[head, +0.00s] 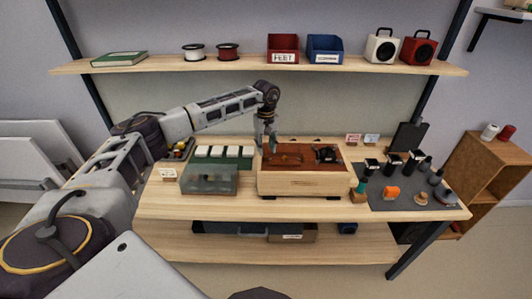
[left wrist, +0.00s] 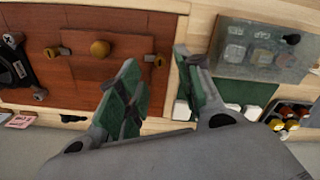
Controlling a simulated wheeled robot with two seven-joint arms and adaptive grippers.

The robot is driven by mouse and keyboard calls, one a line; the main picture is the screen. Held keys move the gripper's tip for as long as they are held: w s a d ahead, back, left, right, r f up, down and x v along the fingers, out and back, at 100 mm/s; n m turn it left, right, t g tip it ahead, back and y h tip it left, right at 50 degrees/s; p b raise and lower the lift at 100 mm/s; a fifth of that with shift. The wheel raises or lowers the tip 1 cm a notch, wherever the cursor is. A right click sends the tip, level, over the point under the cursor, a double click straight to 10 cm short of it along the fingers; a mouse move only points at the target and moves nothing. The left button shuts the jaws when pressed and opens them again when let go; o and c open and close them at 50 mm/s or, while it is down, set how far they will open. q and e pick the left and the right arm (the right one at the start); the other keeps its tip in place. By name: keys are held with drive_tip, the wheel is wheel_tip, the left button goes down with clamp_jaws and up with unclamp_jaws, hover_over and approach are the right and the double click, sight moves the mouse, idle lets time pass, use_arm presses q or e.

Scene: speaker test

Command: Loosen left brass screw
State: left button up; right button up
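A wooden speaker box (head: 305,184) with a red-brown panel (head: 294,162) stands on the bench. In the left wrist view the panel (left wrist: 70,85) carries a round brass knob (left wrist: 100,48) with a small brass screw on each side. One screw (left wrist: 159,61) is by the panel edge, on the head view's left side. The other screw (left wrist: 50,52) is near the black driver (left wrist: 14,62). My left gripper (head: 268,147) is over the panel's left end, pointing down. Its green-padded fingers (left wrist: 157,72) are open, with the edge screw between their tips in the picture; contact is not visible. My right gripper is not in view.
A smoky clear box (head: 208,180) and a green tray with white blocks (head: 223,161) stand left of the speaker box. A grey mat (head: 405,195) with several small parts lies to the right. A shelf (head: 260,65) runs above.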

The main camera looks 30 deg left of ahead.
sight(268, 158)
use_arm(q)
drive_tip(key=shift+f, duration=1.9)
drive_tip(key=shift+c, duration=0.3)
clamp_jaws()
